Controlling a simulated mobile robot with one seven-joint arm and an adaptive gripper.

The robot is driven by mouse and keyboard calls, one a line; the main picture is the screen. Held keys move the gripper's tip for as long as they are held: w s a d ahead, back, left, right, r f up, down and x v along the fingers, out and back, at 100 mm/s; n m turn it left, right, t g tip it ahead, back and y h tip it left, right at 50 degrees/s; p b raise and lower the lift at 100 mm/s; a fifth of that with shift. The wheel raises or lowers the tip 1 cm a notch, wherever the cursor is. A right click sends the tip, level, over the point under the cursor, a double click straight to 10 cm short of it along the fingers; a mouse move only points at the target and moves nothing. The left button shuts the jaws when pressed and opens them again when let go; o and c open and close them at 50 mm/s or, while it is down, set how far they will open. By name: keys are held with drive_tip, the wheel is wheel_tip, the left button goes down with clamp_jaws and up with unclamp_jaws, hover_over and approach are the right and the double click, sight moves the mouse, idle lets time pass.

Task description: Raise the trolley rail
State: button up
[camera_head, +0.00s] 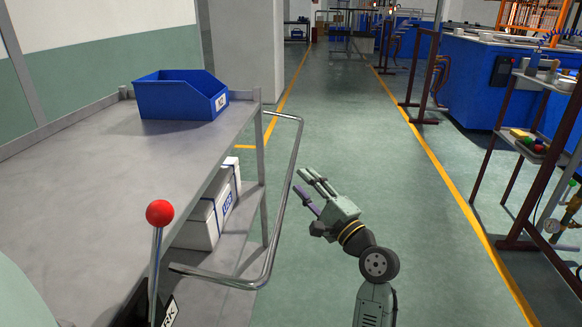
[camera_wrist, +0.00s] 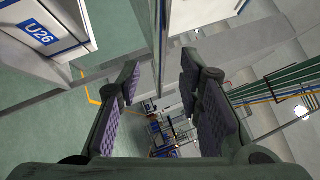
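The trolley rail (camera_head: 283,200) is a bent grey metal tube on the right end of the grey trolley (camera_head: 85,190). It stands out from the trolley's end, and its lower arm runs back toward the red-knobbed lever. My gripper (camera_head: 300,181) is just right of the rail's long side, its fingers pointing at it. In the wrist view my gripper (camera_wrist: 160,85) is open with purple-grey pads apart. An upright grey bar, which looks like the rail (camera_wrist: 161,40), shows between the fingers. I cannot tell whether it lies between the pads or beyond them; no contact is visible.
A blue bin (camera_head: 180,97) sits on the trolley top, and a white box (camera_head: 212,210) on its lower shelf. A red-knobbed lever (camera_head: 159,213) stands at the near end. Green floor (camera_head: 430,250) is clear to the right, up to a dark red rack (camera_head: 545,170).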

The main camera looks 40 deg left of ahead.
sight(291, 167)
drive_tip(key=p+x, duration=0.1)
drive_tip(key=x, duration=0.5)
drive_tip(key=shift+a+r, duration=0.1)
drive_tip(key=shift+a, duration=0.05)
drive_tip(key=shift+c, duration=0.2)
clamp_jaws()
idle(0.5)
